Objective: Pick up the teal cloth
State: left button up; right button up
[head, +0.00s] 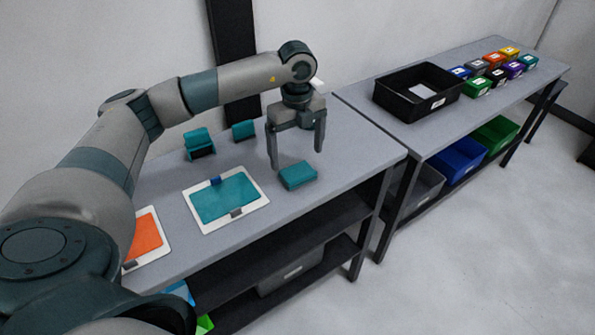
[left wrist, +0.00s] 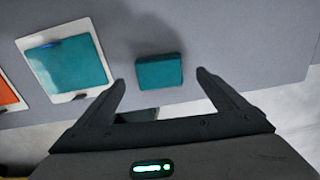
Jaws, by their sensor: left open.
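The teal cloth (head: 298,175) is a small folded block lying on the grey table near its front edge. It also shows in the left wrist view (left wrist: 159,71), just beyond the fingertips and between their lines. My left gripper (head: 296,160) is open and empty, pointing down above and just behind the cloth, apart from it. In the left wrist view its two fingers (left wrist: 160,78) are spread wider than the cloth. My right gripper is not in view.
A white board with a teal sheet (head: 225,198) lies left of the cloth, and one with an orange sheet (head: 146,238) further left. Two teal items (head: 199,143) stand at the back. A second table holds a black tray (head: 417,90) and several small coloured boxes.

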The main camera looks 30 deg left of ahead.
aim_at(298, 171)
pick_arm(q)
jog(key=shift+f, duration=0.15)
jog(key=shift+s+d+f+p, duration=0.1)
jog(key=shift+s+f+p, duration=0.05)
jog(key=shift+f+p, duration=0.45)
notch_tip(298, 171, down, 3)
jog(key=shift+s+d+r+p, duration=0.1)
jog(key=shift+d+p, duration=0.05)
jog(key=shift+p, duration=0.6)
jog(key=shift+f, duration=0.6)
jog(key=c, duration=1.1)
